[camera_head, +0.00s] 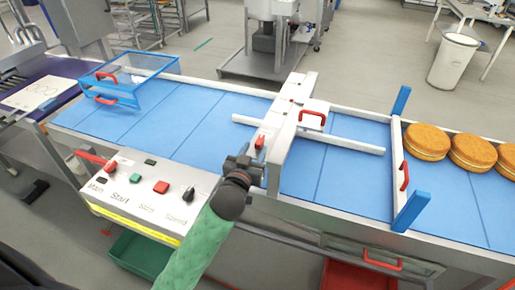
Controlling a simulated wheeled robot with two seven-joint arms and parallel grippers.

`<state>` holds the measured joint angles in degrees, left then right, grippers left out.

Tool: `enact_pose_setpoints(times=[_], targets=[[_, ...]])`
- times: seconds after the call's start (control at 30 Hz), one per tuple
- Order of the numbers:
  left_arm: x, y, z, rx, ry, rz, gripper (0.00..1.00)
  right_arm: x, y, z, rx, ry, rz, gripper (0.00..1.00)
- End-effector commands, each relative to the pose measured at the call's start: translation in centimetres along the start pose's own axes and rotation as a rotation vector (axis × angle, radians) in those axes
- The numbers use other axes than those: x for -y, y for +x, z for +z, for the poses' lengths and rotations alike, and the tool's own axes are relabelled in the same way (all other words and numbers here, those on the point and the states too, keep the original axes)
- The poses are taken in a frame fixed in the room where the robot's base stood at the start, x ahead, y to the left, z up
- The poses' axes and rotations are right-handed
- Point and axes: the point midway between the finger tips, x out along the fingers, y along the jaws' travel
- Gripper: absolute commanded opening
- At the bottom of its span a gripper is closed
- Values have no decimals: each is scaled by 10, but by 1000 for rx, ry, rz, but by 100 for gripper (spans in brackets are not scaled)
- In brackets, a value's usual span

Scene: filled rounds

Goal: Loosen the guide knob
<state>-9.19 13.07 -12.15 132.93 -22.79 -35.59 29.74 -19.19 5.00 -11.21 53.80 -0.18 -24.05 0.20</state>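The guide is a white beam (292,112) across the blue conveyor belt, with pale rails (345,143) along the belt. A small red knob (260,142) sits on the near part of this guide; I take it to be the guide knob. My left gripper (246,160), dark at the end of a green-sleeved arm, is at the belt's near edge, just below and left of the knob. Its fingers are small and partly hidden by the wrist, so I cannot tell whether they are open or touching anything. My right gripper is not in view.
A control panel (146,203) with Main, Start and Speed controls is at the near left. A blue mesh guard (125,78) stands over the belt's left end. Blue posts (411,211) and a red-handled gate (398,150) stand before several round cakes (427,141) at right.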

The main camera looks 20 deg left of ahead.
Motion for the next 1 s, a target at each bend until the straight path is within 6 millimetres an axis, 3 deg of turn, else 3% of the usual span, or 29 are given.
enact_pose_setpoints(times=[0.1, 0.3, 0.83, 0.93, 1.0], targets=[[0, -16, 3, 0, -2, 0, 40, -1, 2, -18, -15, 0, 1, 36], [0, -30, 0, -1, -1, 0, 40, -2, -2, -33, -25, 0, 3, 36], [0, -32, 0, 2, 0, -1, 40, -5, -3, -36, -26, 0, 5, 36], [2, -37, 11, 41, 1, -11, 40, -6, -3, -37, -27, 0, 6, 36], [6, -45, 28, 107, 4, -25, 40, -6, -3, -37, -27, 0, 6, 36]])
